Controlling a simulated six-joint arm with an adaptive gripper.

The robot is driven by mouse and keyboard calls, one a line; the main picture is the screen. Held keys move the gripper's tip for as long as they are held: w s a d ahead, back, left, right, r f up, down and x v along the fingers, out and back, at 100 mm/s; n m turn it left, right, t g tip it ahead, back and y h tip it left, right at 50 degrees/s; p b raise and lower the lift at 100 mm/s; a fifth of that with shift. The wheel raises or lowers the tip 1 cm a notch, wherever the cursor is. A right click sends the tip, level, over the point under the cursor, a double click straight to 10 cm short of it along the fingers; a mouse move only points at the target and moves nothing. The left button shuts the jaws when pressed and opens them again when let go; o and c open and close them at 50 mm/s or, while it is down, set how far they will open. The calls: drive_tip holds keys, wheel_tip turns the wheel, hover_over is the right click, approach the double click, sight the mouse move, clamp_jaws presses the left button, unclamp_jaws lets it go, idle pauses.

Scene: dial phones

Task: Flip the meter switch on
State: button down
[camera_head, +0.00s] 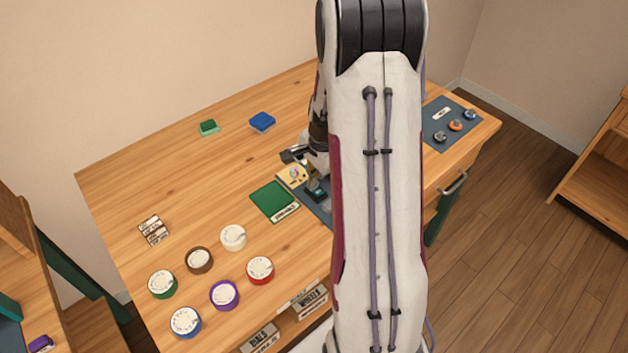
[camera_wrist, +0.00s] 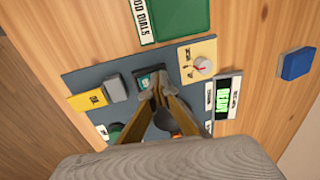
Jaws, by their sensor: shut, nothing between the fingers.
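A blue-grey panel (camera_wrist: 85,75) lies on the wooden table and is mostly hidden by my arm in the head view. My gripper (camera_wrist: 157,84) is shut and empty, with its fingertips over or against a small dark green device (camera_wrist: 143,78) on the panel. I cannot tell whether they touch it. This device also shows in the head view (camera_head: 317,194). A display (camera_wrist: 223,102) with lit green text stands to its right. I cannot tell for certain which part is the meter switch or which way it is set.
A cream plate with a white knob (camera_wrist: 203,66), a grey block (camera_wrist: 116,88) and a yellow label (camera_wrist: 86,100) are close by on the panel. A green mat (camera_head: 273,201) lies beside it. Several round dials stand at front left. A blue block (camera_head: 262,122) lies behind.

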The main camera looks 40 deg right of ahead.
drive_tip(key=shift+s, duration=0.65)
drive_tip(key=shift+s+r, duration=0.1)
drive_tip(key=shift+s, duration=0.05)
drive_tip(key=shift+r, duration=0.1)
wheel_tip(320, 180, up, 14)
drive_tip(key=s, duration=0.2)
drive_tip(key=shift+s+f, duration=0.25)
drive_tip(key=shift+s, duration=0.1)
idle(0.6)
drive_tip(key=shift+n, duration=0.3)
idle(0.5)
drive_tip(key=s+a+r+n+t, duration=0.1)
drive_tip(key=s+a+r+n, duration=0.3)
drive_tip(key=a, duration=0.4)
drive_tip(key=s+a+r+n+t, duration=0.1)
drive_tip(key=s+a+r+n, duration=0.3)
drive_tip(key=a, duration=0.5)
drive_tip(key=s+a+r+n+t, duration=0.1)
drive_tip(key=s+a+r+n, duration=0.3)
drive_tip(key=s+a+n, duration=0.3)
drive_tip(key=shift+a+n, duration=0.7)
drive_tip(key=shift+n, duration=0.5)
